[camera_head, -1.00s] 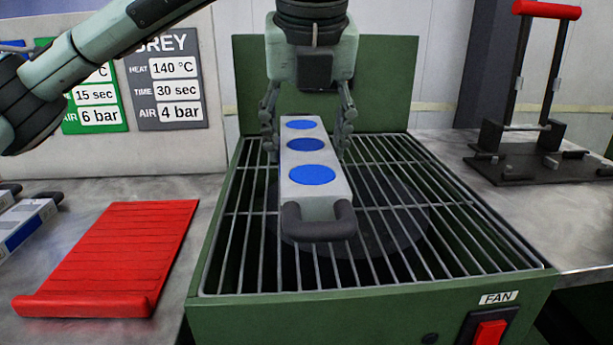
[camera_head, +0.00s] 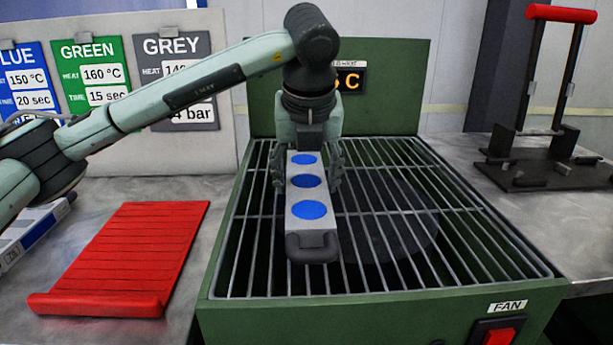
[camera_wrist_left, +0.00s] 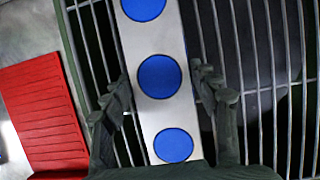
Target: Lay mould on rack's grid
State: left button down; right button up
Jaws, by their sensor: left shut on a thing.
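The mould (camera_head: 304,195) is a long grey bar with three blue discs on top and a dark handle at its near end. It lies lengthwise over the left-middle of the rack's grid (camera_head: 500,231), level and low; I cannot tell whether it touches the bars. My left gripper (camera_head: 307,178) is shut on the mould near its far end, one finger on each side. In the left wrist view the mould (camera_wrist_left: 150,115) runs between the fingers, with the grid bars below. My right gripper is out of view.
A red ridged tray (camera_head: 122,257) lies left of the rack. Another mould (camera_head: 30,236) is partly visible at the far left. A black stand with a red handle (camera_head: 562,13) stands at right. A red fan switch (camera_head: 499,335) is on the green front. The grid's right side is free.

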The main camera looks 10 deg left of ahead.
pick_arm(q)
jog(key=shift+r, duration=0.1)
jog(key=shift+c, duration=2.3)
grip_release()
jog(key=v, duration=1.2)
